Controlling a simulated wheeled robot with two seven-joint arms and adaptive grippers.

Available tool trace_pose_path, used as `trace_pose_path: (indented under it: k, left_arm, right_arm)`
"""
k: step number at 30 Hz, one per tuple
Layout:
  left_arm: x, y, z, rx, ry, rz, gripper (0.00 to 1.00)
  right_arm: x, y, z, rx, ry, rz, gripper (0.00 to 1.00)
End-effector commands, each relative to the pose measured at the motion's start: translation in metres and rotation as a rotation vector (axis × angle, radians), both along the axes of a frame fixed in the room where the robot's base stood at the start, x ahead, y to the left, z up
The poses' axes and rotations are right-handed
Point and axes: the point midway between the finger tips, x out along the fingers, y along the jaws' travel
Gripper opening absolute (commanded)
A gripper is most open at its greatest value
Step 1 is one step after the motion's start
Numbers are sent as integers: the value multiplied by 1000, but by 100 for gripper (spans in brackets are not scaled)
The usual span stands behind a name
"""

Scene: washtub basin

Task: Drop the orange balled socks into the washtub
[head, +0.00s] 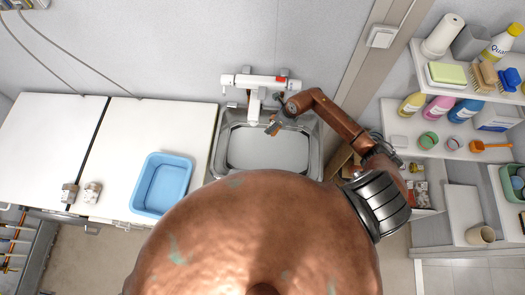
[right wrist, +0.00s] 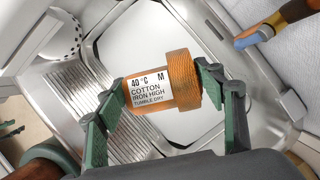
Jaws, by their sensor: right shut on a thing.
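The orange balled socks (right wrist: 180,82) form a short roll with a white care label facing the camera in the right wrist view. My right gripper (right wrist: 165,95) is shut on them, with its green fingers on both sides. In the head view my right gripper (head: 273,126) is small, over the steel washtub (head: 216,140) near the faucet. The washtub's steel floor also shows below the socks in the right wrist view (right wrist: 130,45). The socks are held above it; the exact height is hard to tell. My left gripper is not in view.
A white faucet (head: 255,98) with a red part stands behind the washtub. A blue plastic tub (head: 161,186) sits on the white counter (head: 130,125) to the left. Shelves (head: 405,118) with bottles, brushes and cups stand at the right. The counter behind the blue tub is clear.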

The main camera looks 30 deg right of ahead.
Motion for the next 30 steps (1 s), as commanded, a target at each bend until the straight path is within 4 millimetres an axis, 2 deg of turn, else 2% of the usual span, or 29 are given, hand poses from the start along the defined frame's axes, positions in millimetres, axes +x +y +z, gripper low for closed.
trace_pose_path:
  k: [3,7,11,15,18,23,24,30]
  left_arm:
    - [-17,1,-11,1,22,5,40]
    - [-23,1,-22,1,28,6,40]
    - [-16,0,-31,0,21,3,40]
    - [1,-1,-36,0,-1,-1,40]
    - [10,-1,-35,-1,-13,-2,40]
    - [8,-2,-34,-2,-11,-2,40]
    - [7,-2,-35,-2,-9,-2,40]
    - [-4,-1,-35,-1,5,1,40]
  right_arm:
    - [1,2,-14,2,1,1,39]
    - [1,2,-29,2,0,1,39]
    - [1,1,-44,2,0,0,39]
    - [0,0,-53,1,-1,-1,39]
    - [0,0,-54,1,0,-2,39]
    - [0,0,-53,1,0,-2,39]
    - [0,0,-53,1,0,-2,64]
    - [0,0,-53,1,-1,-1,77]
